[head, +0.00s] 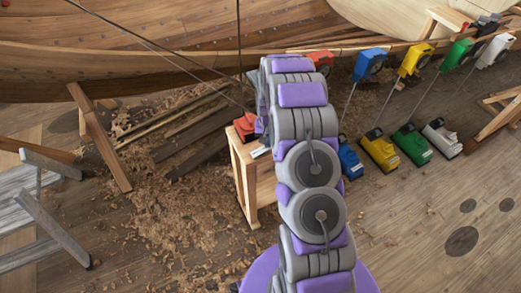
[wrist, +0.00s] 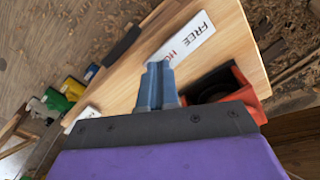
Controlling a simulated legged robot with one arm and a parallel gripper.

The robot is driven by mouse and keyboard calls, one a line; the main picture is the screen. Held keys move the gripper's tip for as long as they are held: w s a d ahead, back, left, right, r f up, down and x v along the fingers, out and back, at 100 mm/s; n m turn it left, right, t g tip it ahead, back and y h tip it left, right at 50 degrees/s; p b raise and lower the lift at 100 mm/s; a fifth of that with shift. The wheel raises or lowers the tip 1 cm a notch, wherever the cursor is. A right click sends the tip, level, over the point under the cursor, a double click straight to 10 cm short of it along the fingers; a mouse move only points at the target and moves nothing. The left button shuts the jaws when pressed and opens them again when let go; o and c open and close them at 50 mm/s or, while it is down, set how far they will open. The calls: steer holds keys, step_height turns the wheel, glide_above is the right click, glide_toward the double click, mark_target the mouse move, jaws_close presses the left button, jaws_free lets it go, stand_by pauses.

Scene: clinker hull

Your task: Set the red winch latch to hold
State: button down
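In the head view the red winch (head: 245,125) sits on a small wooden stand (head: 245,178), partly hidden behind my purple and grey arm. In the wrist view the red winch (wrist: 246,98), with a dark inside, is at the right on the wooden top. A white label (wrist: 190,40) reads "FREE" and the start of "HO"; the rest is hidden by my fingers. My gripper (wrist: 159,68) is over the wood beside the label and left of the winch. Its blue-grey fingers are together with nothing visible between them. I cannot make out the red latch clearly.
A dark bar (wrist: 122,45) lies along the wooden top's edge. Blue (head: 350,161), yellow (head: 380,150), green (head: 411,144) and white (head: 441,137) winches stand to the right, with lines running up. The hull (head: 130,60) is behind. Shavings and planks (head: 195,140) lie left.

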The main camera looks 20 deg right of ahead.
steer(key=shift+f, duration=0.65)
stand_by(0.3)
steer(key=shift+r+p, duration=1)
steer(key=shift+r, duration=2.55)
